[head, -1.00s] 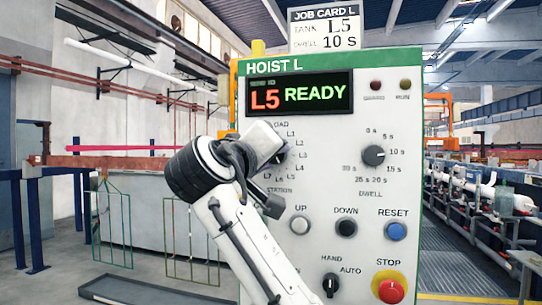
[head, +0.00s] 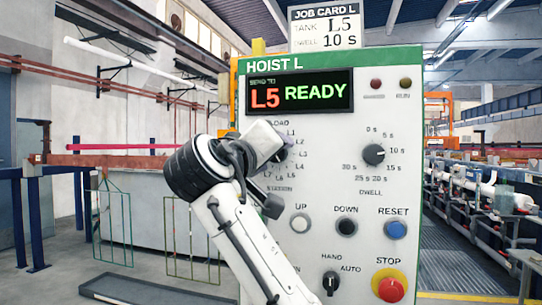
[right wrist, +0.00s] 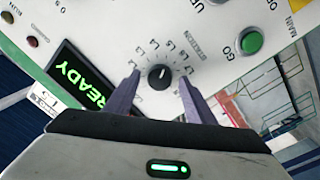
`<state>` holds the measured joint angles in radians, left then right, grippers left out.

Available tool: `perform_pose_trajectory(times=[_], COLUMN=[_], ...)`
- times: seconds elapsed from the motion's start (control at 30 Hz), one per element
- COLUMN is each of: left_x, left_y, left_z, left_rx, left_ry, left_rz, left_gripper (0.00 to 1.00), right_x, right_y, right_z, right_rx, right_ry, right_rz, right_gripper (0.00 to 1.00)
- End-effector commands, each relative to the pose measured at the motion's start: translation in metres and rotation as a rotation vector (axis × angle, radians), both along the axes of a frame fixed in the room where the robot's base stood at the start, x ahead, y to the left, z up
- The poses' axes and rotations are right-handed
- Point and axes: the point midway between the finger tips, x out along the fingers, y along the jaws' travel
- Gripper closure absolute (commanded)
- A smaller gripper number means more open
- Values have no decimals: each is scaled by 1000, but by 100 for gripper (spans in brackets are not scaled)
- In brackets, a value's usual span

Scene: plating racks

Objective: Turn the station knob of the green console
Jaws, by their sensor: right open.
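The green-topped console (head: 330,215) faces me, headed HOIST L, and its display (head: 299,95) reads L5 READY. My right gripper (right wrist: 158,83) is open, with one finger on each side of the black station knob (right wrist: 160,77). A gap shows between each finger and the knob in the right wrist view. The knob's white mark points up in that view, towards the L labels; which label it meets is too small to tell. In the head view my right gripper (head: 283,148) covers the knob and part of its dial. My left gripper is not in view.
A job card (head: 325,27) above the console reads tank L5, dwell 10 s. The dwell knob (head: 374,154), UP (head: 300,223), DOWN (head: 346,226), RESET (head: 396,230) and red STOP (head: 391,290) buttons sit nearby.

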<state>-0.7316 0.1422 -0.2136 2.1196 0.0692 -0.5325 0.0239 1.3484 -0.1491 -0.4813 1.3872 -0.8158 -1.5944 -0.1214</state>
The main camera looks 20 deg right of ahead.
Motion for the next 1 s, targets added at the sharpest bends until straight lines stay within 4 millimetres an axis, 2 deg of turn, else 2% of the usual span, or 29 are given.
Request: perform_pose_trajectory(times=[0.13, 0.4, 0.53, 0.7, 1.0], left_x=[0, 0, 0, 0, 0], left_y=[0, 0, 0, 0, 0], left_z=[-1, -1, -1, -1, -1], left_rx=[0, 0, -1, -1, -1], left_ry=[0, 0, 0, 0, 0], left_rz=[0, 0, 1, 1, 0], left_gripper=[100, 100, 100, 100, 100], right_x=[-13, -56, -71, -80, -81], right_y=[12, 44, 56, 62, 62], right_z=[-1, -3, -4, -4, -4], right_rx=[-1, 0, 1, 1, 0], right_ry=[-1, 0, 1, 1, 2], right_rz=[5, 5, 3, 2, 1], right_gripper=[50, 50, 50, 50, 50])
